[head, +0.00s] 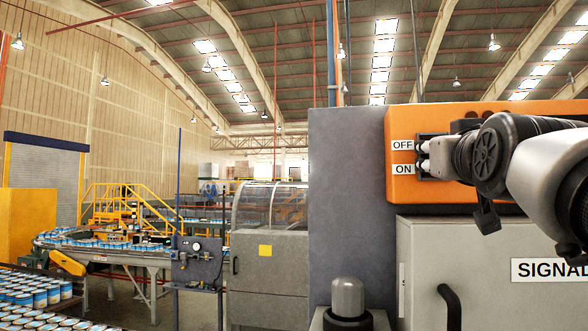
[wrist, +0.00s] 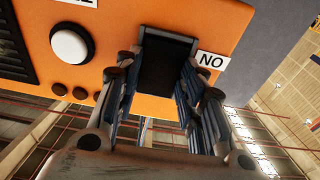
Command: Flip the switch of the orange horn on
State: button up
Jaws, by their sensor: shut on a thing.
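The orange horn (head: 402,122) is a box on top of a grey cabinet at the right of the head view. Its left edge carries an OFF label (head: 402,145) above an ON label (head: 403,169). In the wrist view the orange face (wrist: 205,22) fills the top, and the ON label (wrist: 212,61) appears upside down. My gripper (head: 428,156) reaches in from the right, its tips beside the labels. In the wrist view its fingers (wrist: 160,78) are shut on the black switch (wrist: 166,58). The switch's exact position is mostly hidden by my gripper.
The grey cabinet (head: 450,240) below has a black handle and a partly hidden sign. A grey panel (head: 345,200) stands left of the horn. A white round knob (wrist: 70,45) and a dark grille (wrist: 18,50) sit on the orange face. Conveyors with cans lie far left.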

jog(key=o, duration=1)
jog(key=shift+o, duration=0.2)
jog(key=v, duration=1.2)
